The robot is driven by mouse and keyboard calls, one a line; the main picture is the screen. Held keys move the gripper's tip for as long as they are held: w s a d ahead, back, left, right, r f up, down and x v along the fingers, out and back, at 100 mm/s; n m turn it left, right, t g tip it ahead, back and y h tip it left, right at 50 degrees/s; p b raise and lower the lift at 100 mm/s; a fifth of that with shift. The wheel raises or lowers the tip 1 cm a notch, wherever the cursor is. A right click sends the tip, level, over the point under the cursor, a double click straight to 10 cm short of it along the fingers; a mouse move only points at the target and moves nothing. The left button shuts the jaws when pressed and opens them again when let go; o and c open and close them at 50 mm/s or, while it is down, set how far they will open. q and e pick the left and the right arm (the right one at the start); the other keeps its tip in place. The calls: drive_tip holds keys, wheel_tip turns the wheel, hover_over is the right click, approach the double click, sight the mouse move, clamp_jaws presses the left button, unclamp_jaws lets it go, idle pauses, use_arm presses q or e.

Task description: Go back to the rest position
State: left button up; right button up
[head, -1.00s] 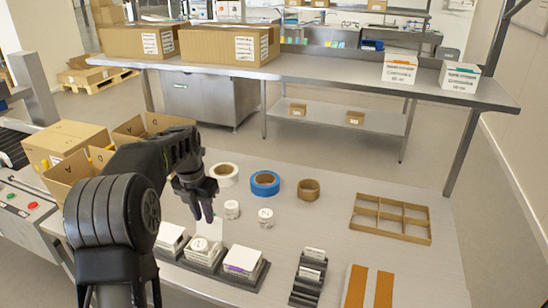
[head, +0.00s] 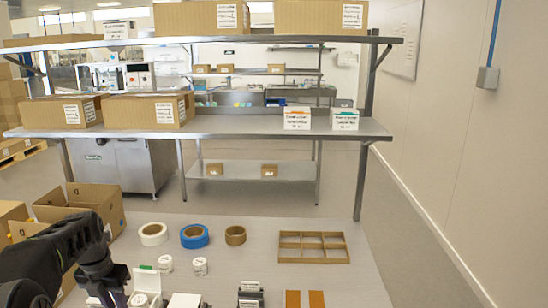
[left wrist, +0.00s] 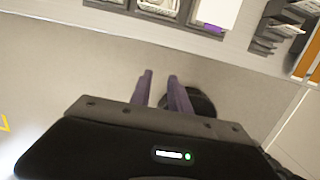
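My left arm comes in from the left edge of the head view, and its gripper (head: 112,298) is low at the bottom left, in front of the small boxes. In the left wrist view its two purple fingers (left wrist: 161,88) stand apart with nothing between them, over the bare floor in front of the table. The fingertips point toward the table's front edge and touch nothing. My right gripper is in neither view.
The table holds tape rolls (head: 194,236), white jars (head: 200,266), a cardboard divider (head: 313,247) and open cartons (head: 85,205) at left. A black tray edge (left wrist: 203,33) with white boxes lies along the table front. A shelf (head: 250,127) stands behind.

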use_arm(q)
drive_tip(key=s+d+f+m+h, duration=0.1)
drive_tip(key=s+d+f+m, duration=0.3)
drive_tip(key=d+f+m, duration=0.7)
drive_tip(key=s+d+f+m+h, duration=0.1)
drive_tip(key=s+d+f+m, duration=0.5)
drive_tip(key=f, duration=0.9)
drive_tip(key=s+d+f+m+h, duration=0.1)
drive_tip(key=s+d+f+m, duration=0.2)
drive_tip(key=s+d+m, duration=0.5)
drive_tip(key=s+d+f+m+g+h, duration=0.1)
drive_tip(key=s+d+f+m, duration=0.3)
drive_tip(key=s+d+m, duration=0.5)
drive_tip(key=shift+s+d+m, duration=0.3)
drive_tip(key=shift+s+d, duration=0.3)
drive_tip(key=shift+d, duration=0.15)
